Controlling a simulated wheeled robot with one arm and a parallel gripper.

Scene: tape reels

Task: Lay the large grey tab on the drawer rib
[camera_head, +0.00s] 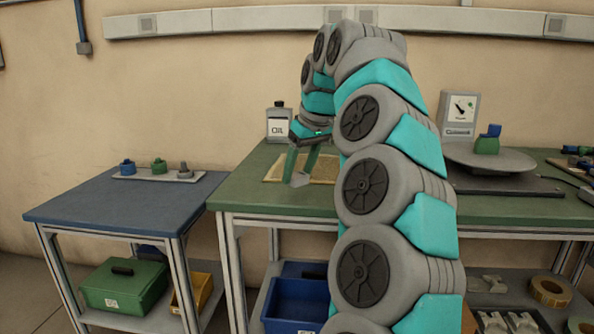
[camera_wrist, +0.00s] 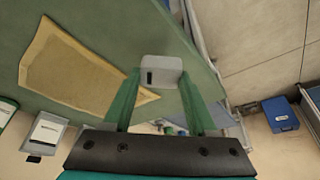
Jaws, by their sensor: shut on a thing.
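My gripper (camera_head: 299,178) hangs over the left part of the green bench, its two green fingers pointing down. In the wrist view my gripper (camera_wrist: 160,78) is shut on a flat grey tab (camera_wrist: 161,64) with rounded corners and a dark slot. The same grey tab (camera_head: 299,181) shows at the fingertips in the head view, near the bench's front edge. Whether it touches the bench top cannot be told. I cannot make out a drawer rib in either view.
A blue side table (camera_head: 80,205) bears a tray (camera_head: 128,177) of small knobs. A round plate (camera_head: 510,157) stands right. A blue bin (camera_head: 290,306) sits below.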

